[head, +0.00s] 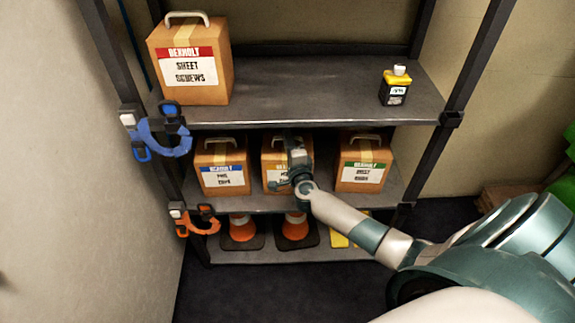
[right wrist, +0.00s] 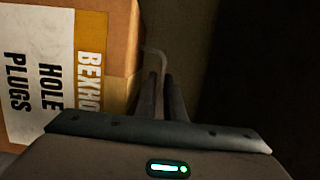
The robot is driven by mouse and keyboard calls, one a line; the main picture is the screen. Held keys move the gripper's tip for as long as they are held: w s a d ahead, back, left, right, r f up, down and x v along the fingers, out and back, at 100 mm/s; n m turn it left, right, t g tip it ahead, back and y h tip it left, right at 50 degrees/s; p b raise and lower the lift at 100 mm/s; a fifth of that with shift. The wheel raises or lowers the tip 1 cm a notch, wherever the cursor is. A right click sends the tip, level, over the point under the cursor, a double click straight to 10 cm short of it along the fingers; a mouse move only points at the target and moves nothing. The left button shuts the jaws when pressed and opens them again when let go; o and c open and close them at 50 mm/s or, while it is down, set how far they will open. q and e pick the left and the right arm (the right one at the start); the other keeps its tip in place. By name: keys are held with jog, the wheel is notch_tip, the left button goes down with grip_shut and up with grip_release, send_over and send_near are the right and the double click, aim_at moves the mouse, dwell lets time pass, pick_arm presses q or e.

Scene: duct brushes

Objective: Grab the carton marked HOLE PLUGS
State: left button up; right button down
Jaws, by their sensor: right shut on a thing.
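The HOLE PLUGS carton (head: 271,160) is a brown box with a white handle, in the middle of the lower shelf, partly hidden by my right gripper. In the right wrist view the carton (right wrist: 112,30) shows its label with HOLE PLUGS, turned sideways. My right gripper (head: 291,143) is at the carton's top. In the right wrist view its two fingers (right wrist: 161,85) are closed together on the carton's pale handle (right wrist: 155,53). I cannot tell whether the carton is clear of the shelf. My left gripper is not in view.
Similar cartons stand left (head: 221,165) and right (head: 362,162) on the same shelf (head: 335,202). Above are a SHEET SCREWS carton (head: 190,65) and a small yellow-black bottle (head: 396,86). Blue (head: 160,135) and orange clamps (head: 195,220) hang on the left post. Cones (head: 296,230) stand below.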

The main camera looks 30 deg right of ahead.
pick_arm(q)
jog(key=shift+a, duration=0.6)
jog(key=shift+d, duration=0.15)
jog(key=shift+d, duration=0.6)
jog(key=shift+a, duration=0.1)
pick_arm(e)
jog(key=shift+r, duration=0.1)
